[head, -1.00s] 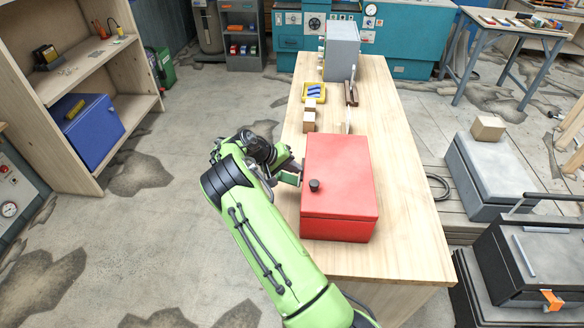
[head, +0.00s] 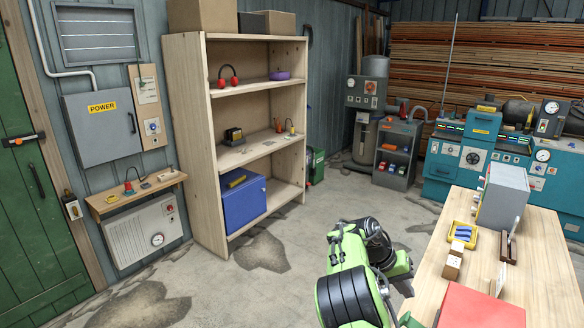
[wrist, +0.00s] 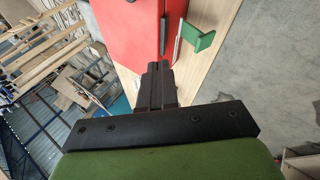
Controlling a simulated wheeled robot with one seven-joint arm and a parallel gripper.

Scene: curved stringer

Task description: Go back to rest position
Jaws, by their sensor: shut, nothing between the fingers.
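My gripper (head: 407,272) is at the left edge of the wooden workbench (head: 545,240) in the head view, with my green arm reaching up to it from below. In the wrist view its dark fingers (wrist: 156,72) are together with nothing between them. The red box (head: 482,308) stands on the bench at the bottom of the head view, partly cut off. It also shows in the wrist view (wrist: 130,30), just beyond the fingertips, and I cannot tell the exact gap. A green angled piece (wrist: 202,40) is beside the box there.
The bench also holds a yellow tray with blue pieces (head: 463,233), wooden blocks (head: 453,262) and a grey box (head: 502,197). A wooden shelf (head: 204,150) with a blue box (head: 244,203) stands at the left. The concrete floor between shelf and bench is clear.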

